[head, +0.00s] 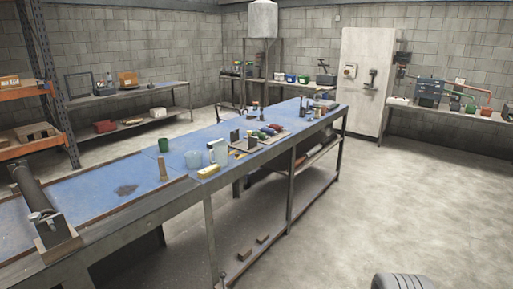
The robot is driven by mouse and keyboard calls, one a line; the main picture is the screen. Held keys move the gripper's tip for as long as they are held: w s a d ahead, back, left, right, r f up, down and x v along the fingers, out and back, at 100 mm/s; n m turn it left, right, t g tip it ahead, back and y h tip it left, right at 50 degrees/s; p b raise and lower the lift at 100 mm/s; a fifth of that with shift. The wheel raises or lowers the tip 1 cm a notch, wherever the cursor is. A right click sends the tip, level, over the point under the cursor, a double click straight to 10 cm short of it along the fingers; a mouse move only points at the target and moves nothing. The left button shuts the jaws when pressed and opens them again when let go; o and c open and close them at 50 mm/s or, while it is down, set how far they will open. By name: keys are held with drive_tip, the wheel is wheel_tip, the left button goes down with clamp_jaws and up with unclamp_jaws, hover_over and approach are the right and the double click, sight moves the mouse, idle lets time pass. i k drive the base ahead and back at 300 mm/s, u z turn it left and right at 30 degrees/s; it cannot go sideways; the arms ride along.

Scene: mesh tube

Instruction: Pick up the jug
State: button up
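A pale, see-through vessel (219,153) that looks like the jug stands upright on the long blue-topped bench (110,190), near its front edge. A shorter pale greenish see-through cup (193,159) stands just left of it. A yellow block (208,171) lies in front of the two, by the bench edge. My gripper is not in view.
A green cup (163,145) and a tan upright bottle-like thing (163,169) stand left of the vessels. Several small coloured items on a board (245,149) lie to the right. A dark cylinder (34,189) is at the bench's near left. The floor (390,195) on the right is mostly clear.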

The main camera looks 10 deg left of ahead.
sight(220, 149)
drive_tip(key=z, duration=0.05)
drive_tip(key=i, duration=1)
drive_tip(key=u, duration=0.85)
drive_tip(key=i, duration=0.8)
drive_tip(key=u, duration=1.15)
drive_tip(key=i, duration=0.75)
drive_tip(key=u, duration=0.05)
